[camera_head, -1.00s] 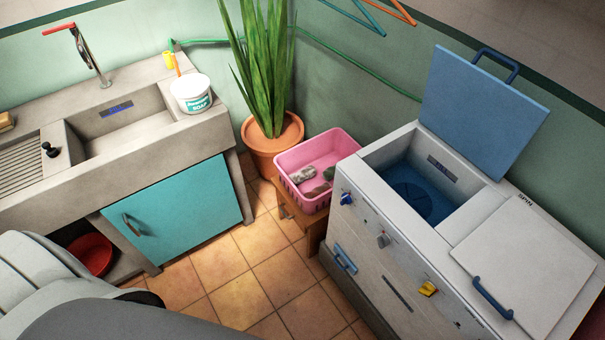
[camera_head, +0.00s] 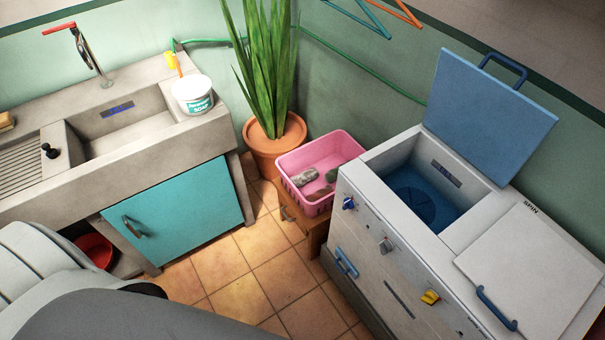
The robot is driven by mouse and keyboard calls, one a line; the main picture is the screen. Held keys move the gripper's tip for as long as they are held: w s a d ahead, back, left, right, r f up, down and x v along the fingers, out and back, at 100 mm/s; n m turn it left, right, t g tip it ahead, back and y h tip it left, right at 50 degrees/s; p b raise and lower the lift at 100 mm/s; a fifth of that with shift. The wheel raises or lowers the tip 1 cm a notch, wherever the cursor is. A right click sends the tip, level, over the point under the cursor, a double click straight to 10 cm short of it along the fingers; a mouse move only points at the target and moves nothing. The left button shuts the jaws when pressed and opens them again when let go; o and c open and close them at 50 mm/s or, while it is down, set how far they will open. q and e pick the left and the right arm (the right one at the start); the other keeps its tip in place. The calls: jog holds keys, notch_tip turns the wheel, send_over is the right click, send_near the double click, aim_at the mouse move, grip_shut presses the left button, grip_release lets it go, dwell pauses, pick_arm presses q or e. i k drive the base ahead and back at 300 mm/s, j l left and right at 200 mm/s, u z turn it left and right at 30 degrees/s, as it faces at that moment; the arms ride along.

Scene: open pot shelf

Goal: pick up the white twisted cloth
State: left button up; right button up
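A whitish-grey twisted cloth (camera_head: 306,177) lies in the pink basket (camera_head: 318,205), near its left side. A darker reddish-brown cloth (camera_head: 320,193) and a greenish cloth (camera_head: 331,174) lie beside it in the same basket. The basket stands on a small wooden stool or drawer unit (camera_head: 303,228) between the plant and the washing machine. Neither gripper shows; only parts of my own arm or body fill the lower left.
A twin-tub washing machine (camera_head: 400,262) stands right of the basket, its blue lid (camera_head: 490,105) raised over an open tub (camera_head: 425,190). A potted plant (camera_head: 275,145) stands behind the basket. A concrete sink (camera_head: 130,140) with a soap bucket (camera_head: 192,95) is at left.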

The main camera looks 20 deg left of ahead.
aim_at(301, 180)
jog(key=i+j+u, duration=0.1)
jog(key=i+u, duration=0.15)
jog(key=u, duration=0.15)
jog(key=i+u, duration=0.35)
jog(key=k, duration=0.05)
